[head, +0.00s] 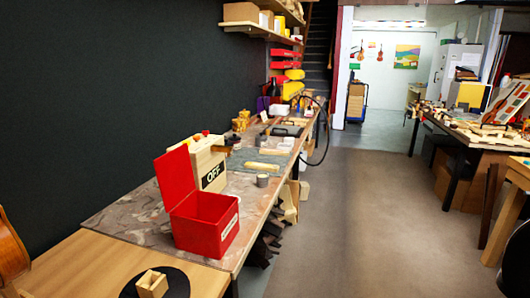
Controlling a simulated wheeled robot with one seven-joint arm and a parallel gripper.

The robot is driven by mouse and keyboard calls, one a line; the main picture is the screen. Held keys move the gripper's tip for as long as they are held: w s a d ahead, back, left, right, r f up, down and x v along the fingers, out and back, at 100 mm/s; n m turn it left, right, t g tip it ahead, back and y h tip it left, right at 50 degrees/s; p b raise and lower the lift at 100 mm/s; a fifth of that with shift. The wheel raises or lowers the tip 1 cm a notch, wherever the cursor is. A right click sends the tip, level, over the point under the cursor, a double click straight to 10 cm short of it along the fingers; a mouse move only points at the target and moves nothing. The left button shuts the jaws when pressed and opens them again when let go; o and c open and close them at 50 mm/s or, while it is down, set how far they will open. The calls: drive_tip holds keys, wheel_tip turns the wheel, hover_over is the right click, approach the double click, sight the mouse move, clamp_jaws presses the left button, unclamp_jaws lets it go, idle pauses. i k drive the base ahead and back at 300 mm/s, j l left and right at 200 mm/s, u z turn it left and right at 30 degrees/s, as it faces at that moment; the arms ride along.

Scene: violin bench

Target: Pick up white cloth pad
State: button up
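I cannot make out a white cloth pad for certain. A small pale flat thing (284,146) lies on the long bench (120,212) beyond the grey mat, too small to tell what it is. My gripper is not in view.
An open red box (203,228) stands at the bench's near part, with a cream box marked OFF (208,165) behind it. A grey mat (243,157), a wooden block (262,167) and a small grey can (262,180) lie farther along. The floor (370,210) on the right is clear.

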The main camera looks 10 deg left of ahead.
sight(290, 140)
drive_tip(key=i+l+u, duration=0.15)
drive_tip(key=i, duration=0.4)
drive_tip(key=i+l+u, duration=0.15)
drive_tip(key=i, duration=0.4)
drive_tip(key=i+l+u, duration=0.15)
drive_tip(key=i, duration=0.4)
drive_tip(key=i+l+u, duration=0.15)
drive_tip(key=i+l, duration=0.15)
drive_tip(key=i, duration=0.25)
drive_tip(key=i+l+u, duration=0.15)
drive_tip(key=i+l, duration=0.2)
drive_tip(key=i, duration=0.15)
